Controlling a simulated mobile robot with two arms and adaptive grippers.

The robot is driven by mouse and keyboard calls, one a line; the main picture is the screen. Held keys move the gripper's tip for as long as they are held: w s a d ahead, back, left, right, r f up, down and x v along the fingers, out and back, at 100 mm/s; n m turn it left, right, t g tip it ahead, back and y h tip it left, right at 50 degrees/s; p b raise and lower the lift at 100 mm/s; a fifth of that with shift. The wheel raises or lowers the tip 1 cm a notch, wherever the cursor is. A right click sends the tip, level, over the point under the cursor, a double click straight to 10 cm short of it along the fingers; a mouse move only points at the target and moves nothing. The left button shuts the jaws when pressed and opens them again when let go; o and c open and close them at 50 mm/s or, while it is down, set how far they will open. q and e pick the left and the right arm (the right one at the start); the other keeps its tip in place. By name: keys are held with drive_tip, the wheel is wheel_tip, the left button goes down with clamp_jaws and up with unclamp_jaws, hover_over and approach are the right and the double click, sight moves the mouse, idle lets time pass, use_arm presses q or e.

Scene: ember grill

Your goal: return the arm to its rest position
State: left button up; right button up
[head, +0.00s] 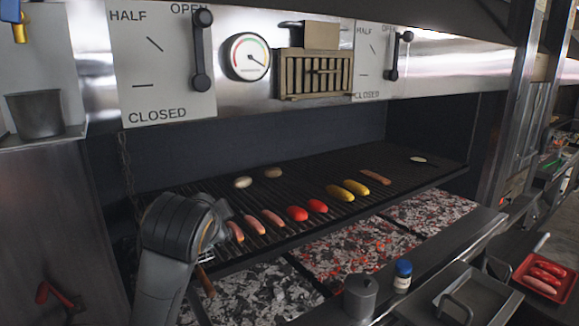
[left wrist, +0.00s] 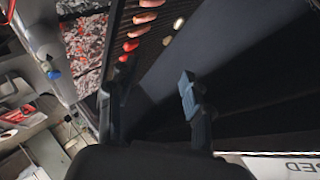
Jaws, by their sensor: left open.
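My left arm (head: 172,245) comes up from the bottom left in the head view, its dark rounded wrist in front of the grill's left end. My left gripper (left wrist: 150,92) shows in the left wrist view with its two fingers spread apart and nothing between them. In the head view the wrist hides most of it. My right arm and gripper are not in view.
The grill grate (head: 290,218) holds several sausages, red and yellow pieces (head: 340,192) and pale rounds over glowing coals (head: 360,245). A metal cup (head: 360,298), a blue-capped jar (head: 402,276) and a red tray (head: 545,277) of sausages stand at the front right.

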use_arm(q)
drive_tip(key=s+a+f+n+g, duration=0.1)
drive_tip(key=s+f+n+g, duration=0.1)
drive_tip(key=s+f, duration=0.5)
drive_tip(key=s+a+f+n+g, duration=0.1)
drive_tip(key=s+f, duration=0.1)
drive_tip(key=f, duration=0.9)
drive_tip(key=s+a+f+n+g, duration=0.2)
drive_tip(key=s+f, duration=0.3)
drive_tip(key=f, duration=0.4)
drive_tip(key=s+a+f+n+g, duration=0.1)
drive_tip(key=s+f+n+g, duration=0.1)
drive_tip(key=s+f, duration=0.65)
drive_tip(key=s+a+f+n+g, duration=0.2)
drive_tip(key=s+f+n, duration=0.1)
drive_tip(key=s, duration=1)
wheel_tip(320, 180, down, 29)
drive_tip(key=b, duration=0.5)
drive_tip(key=s+a+f+g+b, duration=0.1)
drive_tip(key=s+f+b, duration=0.1)
drive_tip(key=s+f, duration=0.6)
drive_tip(key=s+a+f+g+b, duration=0.1)
drive_tip(key=s+f+b, duration=0.1)
drive_tip(key=s+f, duration=0.7)
wheel_tip(320, 180, down, 5)
drive_tip(key=shift+a+f+m+h, duration=0.2)
drive_tip(key=shift+m+h, duration=0.1)
drive_tip(key=shift+m, duration=0.1)
